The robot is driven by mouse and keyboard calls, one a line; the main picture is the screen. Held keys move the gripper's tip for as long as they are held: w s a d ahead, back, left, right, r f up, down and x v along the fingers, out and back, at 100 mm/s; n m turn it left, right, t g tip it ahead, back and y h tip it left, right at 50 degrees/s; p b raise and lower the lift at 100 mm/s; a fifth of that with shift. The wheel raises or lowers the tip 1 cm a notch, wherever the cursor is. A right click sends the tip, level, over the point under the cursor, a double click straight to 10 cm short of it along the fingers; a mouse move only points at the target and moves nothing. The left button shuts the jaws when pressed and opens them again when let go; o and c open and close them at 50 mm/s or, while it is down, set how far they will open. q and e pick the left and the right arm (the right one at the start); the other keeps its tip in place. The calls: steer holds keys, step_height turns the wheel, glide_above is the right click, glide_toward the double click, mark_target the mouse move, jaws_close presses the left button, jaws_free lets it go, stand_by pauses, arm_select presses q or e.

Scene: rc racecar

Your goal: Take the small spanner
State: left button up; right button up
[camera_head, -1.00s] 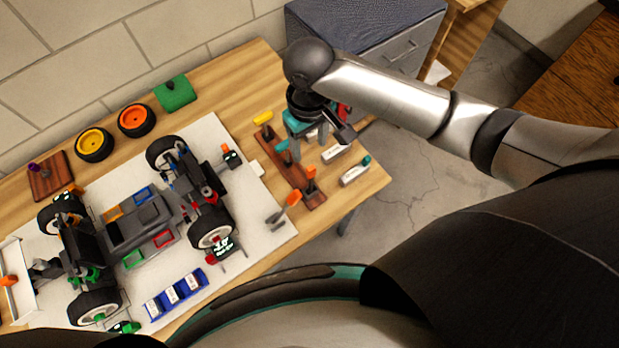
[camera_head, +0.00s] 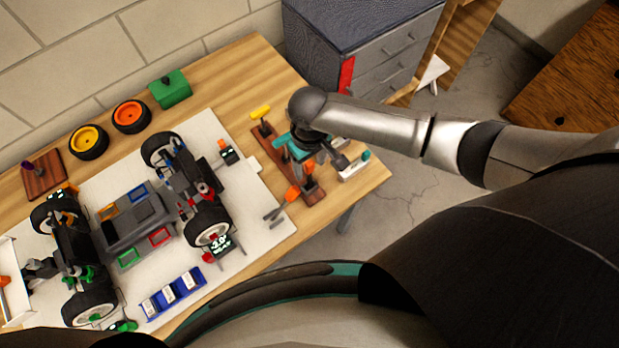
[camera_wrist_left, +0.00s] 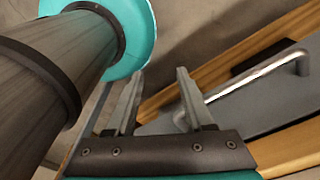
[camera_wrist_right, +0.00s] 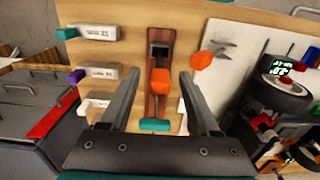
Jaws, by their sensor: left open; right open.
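A wooden tool rack (camera_head: 272,154) lies along the right part of the table and also shows in the right wrist view (camera_wrist_right: 151,108). An upright orange handle (camera_wrist_right: 160,82) stands at its dark end block. An orange-handled tool with grey forked jaws (camera_head: 292,194) lies apart, at the white mat's edge. I cannot tell which is the small spanner. My right gripper (camera_wrist_right: 160,76) is open above the rack, its fingers either side of the orange handle in view; contact is unclear. My left gripper (camera_wrist_left: 157,80) is open and empty, outside the head view.
White labelled blocks (camera_wrist_right: 95,73) lie beside the rack near the table edge. The car chassis (camera_head: 135,222) fills the white mat (camera_head: 258,228). A grey drawer cabinet (camera_head: 375,70) stands behind the table.

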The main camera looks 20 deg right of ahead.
jaws_close()
stand_by(0.4)
